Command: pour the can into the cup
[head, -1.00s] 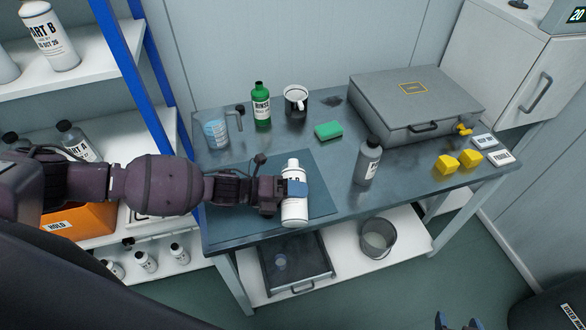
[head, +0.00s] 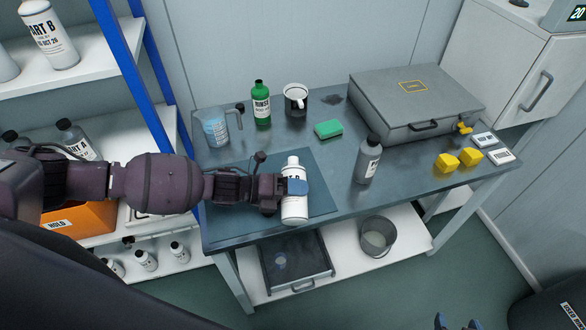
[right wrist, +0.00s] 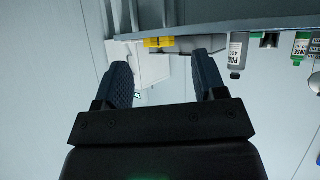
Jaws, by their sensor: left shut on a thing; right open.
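My left gripper (head: 287,189) is shut on a white bottle-shaped can (head: 294,209) with a dark-printed label. The can looks roughly upright, over the dark mat on the table; I cannot tell whether its base touches the mat. A white-and-black mug (head: 296,101) stands at the back of the table, behind the can. A clear measuring cup (head: 216,131) with a handle and blue markings stands at the back left. My right gripper (head: 458,323) shows at the bottom edge of the head view. In the right wrist view my right gripper (right wrist: 164,78) is open and empty.
A blue-posted shelf (head: 133,70) is close on the left. A bucket (head: 378,238) stands below.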

